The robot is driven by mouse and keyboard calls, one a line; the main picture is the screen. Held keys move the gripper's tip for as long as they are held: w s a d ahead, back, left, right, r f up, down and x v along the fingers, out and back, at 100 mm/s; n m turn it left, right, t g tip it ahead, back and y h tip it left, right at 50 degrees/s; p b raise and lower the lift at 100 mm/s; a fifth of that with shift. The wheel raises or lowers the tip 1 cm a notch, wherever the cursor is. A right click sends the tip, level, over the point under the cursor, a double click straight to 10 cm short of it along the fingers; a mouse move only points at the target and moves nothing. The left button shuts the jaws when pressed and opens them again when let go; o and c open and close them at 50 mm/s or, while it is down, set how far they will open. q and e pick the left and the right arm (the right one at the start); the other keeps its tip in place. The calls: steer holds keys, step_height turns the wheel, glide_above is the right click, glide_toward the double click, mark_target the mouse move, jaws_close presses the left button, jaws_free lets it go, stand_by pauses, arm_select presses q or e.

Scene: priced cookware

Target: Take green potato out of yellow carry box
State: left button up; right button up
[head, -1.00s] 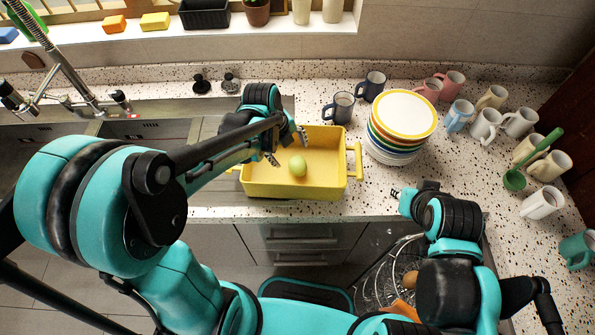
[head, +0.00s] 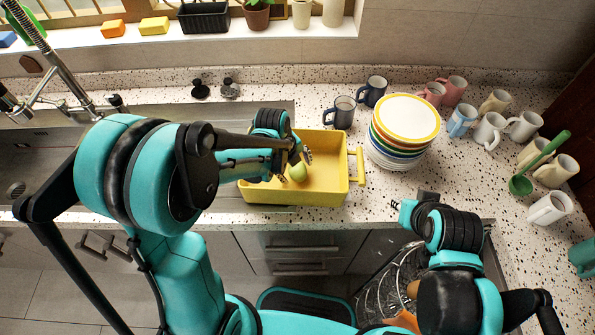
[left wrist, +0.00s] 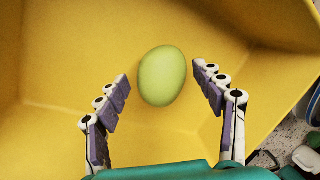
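The yellow carry box (head: 330,190) stands on the counter by the sink, with a handle at its right end. The green potato (head: 298,173) lies inside it, partly hidden by my left gripper (head: 300,160) in the head view. In the left wrist view the potato (left wrist: 162,76) rests on the box floor. My left gripper (left wrist: 165,92) is open, its fingers on either side of the potato's near end with gaps to both. My right gripper (head: 398,212) is at the counter's front edge, away from the box; its fingers are too small to judge.
A stack of plates (head: 405,120) stands right of the box. Dark blue mugs (head: 341,112) are behind it. Several more mugs and a green ladle (head: 540,165) fill the counter's right side. The sink (head: 50,150) is at left. A wire dish basket (head: 385,295) sits below the counter edge.

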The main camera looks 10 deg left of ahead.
mark_target(298, 166)
arm_select(q)
steer(key=c, duration=0.9)
steer(key=shift+r, duration=0.1)
steer(key=shift+r+p, duration=0.3)
steer(key=shift+r, duration=0.3)
step_height(298, 166, up, 3)
steer(key=shift+p, duration=0.55)
steer(key=s+d+r+p, duration=0.1)
steer(key=s+d+r, duration=0.1)
steer(key=d, duration=0.3)
steer(key=s+d+r+p, duration=0.1)
steer(key=d+r, duration=0.3)
steer(key=d, duration=0.2)
steer(key=shift+s+r, duration=0.3)
steer(key=shift+s, duration=0.1)
steer(key=shift+r, duration=0.1)
steer(key=shift+r+p, duration=0.65)
steer(key=shift+p, duration=0.1)
